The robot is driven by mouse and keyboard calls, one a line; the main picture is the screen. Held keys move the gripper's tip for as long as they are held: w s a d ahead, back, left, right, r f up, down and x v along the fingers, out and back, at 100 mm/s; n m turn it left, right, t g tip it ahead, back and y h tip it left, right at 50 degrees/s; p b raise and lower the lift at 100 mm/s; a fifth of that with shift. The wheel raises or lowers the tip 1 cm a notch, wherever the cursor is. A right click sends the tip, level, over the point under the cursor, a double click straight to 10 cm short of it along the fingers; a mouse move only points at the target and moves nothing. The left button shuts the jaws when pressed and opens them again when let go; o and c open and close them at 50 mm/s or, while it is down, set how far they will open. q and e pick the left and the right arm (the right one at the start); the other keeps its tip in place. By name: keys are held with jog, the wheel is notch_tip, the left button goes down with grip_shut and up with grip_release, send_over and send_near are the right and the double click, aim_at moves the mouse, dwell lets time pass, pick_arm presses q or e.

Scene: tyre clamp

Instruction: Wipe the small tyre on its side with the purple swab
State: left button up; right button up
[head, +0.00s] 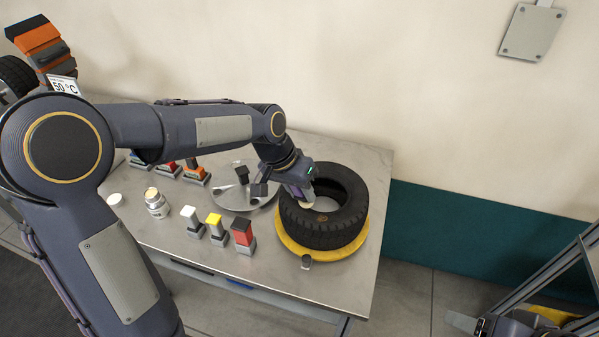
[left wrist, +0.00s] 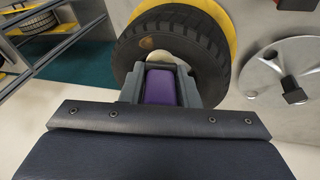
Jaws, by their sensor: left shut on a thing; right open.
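The small tyre (head: 340,228) lies flat on a yellow ring (head: 362,240) at the right of the table. It also shows in the left wrist view (left wrist: 205,60). A brown patch (head: 322,217) marks its side; it shows in the left wrist view too (left wrist: 147,43). My left gripper (head: 303,196) is shut on the purple swab (left wrist: 160,87), at the tyre's left side. Whether the swab touches the tyre I cannot tell. My right gripper (head: 466,323) is at the lower right edge, partly cut off, open and away from the table.
A metal disc (head: 235,200) with dark clamps stands left of the tyre. White (head: 190,217), yellow (head: 214,224) and red (head: 242,232) capped blocks stand at the front. A jar (head: 156,204) is farther left. A rack (head: 570,262) stands at the far right.

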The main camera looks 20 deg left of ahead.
pick_arm(q)
jog(key=shift+r+p, duration=1.15)
jog(key=shift+r, duration=0.7)
jog(key=shift+s+d, duration=0.1)
